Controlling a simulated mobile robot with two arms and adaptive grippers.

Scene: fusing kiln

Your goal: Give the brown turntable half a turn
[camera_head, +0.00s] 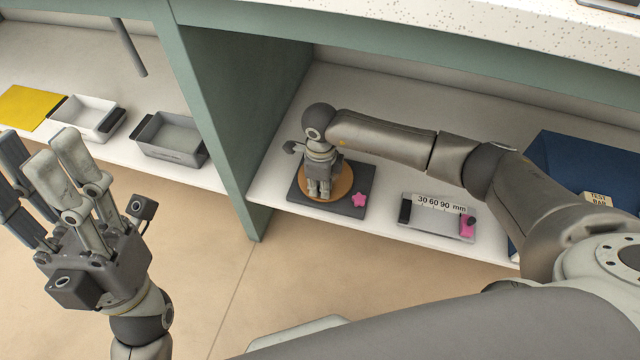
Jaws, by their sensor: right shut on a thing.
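The brown turntable (347,186) is a round disc on a dark square base (297,200) on the lower shelf, right of the green divider. A pink star (359,200) lies at the front right of the base. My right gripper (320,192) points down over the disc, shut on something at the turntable. Its fingers and wrist hide the disc's middle, so I cannot see exactly what they grip. My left gripper (42,165) is at the left, raised in front of the shelf, its fingers spread open and empty.
A gauge marked "30 60 90 mm" (438,223) with a pink slider lies right of the turntable. A blue panel (570,165) stands further right. Left of the green divider (215,120) are two trays, one white (88,117) and one grey (172,138), and a yellow sheet (27,106).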

